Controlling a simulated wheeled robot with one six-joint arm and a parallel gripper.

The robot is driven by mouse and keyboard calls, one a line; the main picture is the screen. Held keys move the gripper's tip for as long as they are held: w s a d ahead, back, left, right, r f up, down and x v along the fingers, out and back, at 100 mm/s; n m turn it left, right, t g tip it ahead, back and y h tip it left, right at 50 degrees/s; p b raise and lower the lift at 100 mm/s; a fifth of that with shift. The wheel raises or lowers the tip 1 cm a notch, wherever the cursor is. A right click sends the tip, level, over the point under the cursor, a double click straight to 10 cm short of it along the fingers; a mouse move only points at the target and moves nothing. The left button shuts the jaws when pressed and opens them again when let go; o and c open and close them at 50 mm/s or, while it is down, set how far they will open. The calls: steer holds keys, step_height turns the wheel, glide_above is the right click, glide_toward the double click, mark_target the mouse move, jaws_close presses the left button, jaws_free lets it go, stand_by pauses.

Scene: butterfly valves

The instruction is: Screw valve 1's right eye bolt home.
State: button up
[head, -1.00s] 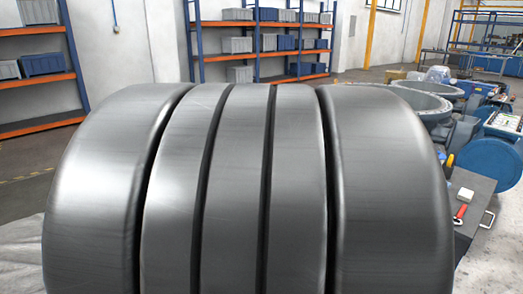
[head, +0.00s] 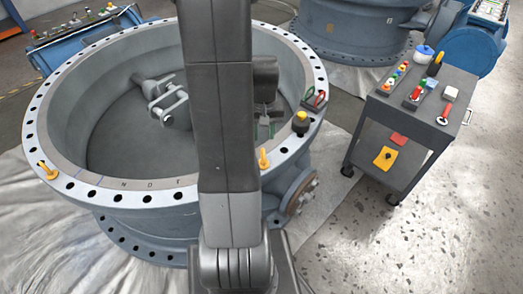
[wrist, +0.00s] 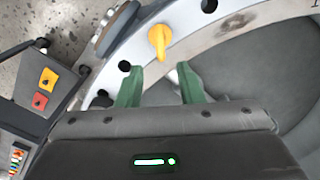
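Valve 1 (head: 140,192) is a large blue-grey ring with a pale drilled flange on top. Its right eye bolt (head: 264,158) is yellow and stands on the flange just right of my arm. The same bolt (wrist: 159,40) shows in the wrist view, beyond my fingertips. Another yellow eye bolt (head: 46,171) is on the flange's left side. My gripper (wrist: 158,80) is open and empty, its green fingers apart, with the bolt ahead of the gap and not between them. In the head view my gripper is mostly hidden behind my arm.
A dark tool cart (head: 418,112) stands to the right. Another valve (head: 350,30) is behind. Speckled floor lies open at lower right.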

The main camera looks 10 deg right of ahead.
mark_target(263, 151)
step_height(263, 151, down, 10)
steer(key=shift+r+b, duration=0.25)
steer(key=shift+b, duration=0.05)
jaws_close()
